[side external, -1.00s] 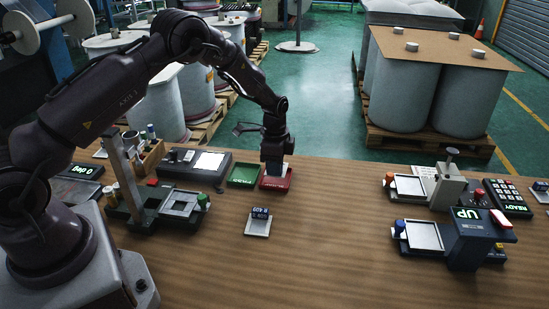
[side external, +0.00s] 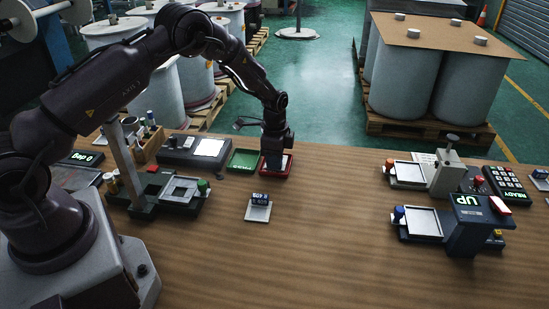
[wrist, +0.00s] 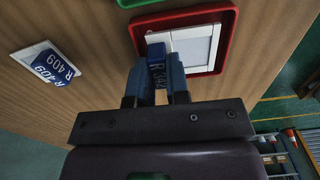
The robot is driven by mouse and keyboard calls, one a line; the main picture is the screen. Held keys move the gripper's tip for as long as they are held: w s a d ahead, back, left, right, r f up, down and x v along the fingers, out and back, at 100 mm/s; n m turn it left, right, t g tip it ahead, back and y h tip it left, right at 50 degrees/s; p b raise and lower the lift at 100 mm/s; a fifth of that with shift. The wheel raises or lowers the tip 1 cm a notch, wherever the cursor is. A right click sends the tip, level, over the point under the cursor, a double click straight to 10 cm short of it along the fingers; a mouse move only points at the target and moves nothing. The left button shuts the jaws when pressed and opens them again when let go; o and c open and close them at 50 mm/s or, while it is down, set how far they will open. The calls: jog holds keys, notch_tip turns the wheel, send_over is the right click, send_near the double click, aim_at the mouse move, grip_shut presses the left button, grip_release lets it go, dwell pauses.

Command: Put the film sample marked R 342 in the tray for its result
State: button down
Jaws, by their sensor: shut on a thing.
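My gripper (side external: 274,152) is down at the red tray (side external: 264,174) at the back middle of the table. In the wrist view my gripper (wrist: 157,88) is shut on the blue tab (wrist: 156,56) of a film sample. The tab's lettering begins with R; the digits look like 342, partly hidden by the fingers. The sample's white frame (wrist: 193,48) with its pale grey film lies within the red tray's rim (wrist: 231,30). I cannot tell whether it touches the tray floor. The green tray (side external: 242,160) stands just left of the red one.
Another sample, marked R 409 (wrist: 46,68), lies on the table, also in the side view (side external: 259,205). A device with a lit white panel (side external: 208,147) is left of the green tray. Instruments reading UP (side external: 467,200) and READY (side external: 503,183) stand at right.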

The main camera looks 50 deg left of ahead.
jog(key=shift+f, duration=0.15)
dwell(0.5)
jog(key=shift+c, duration=2.4)
grip_release()
jog(key=shift+r, duration=3.5)
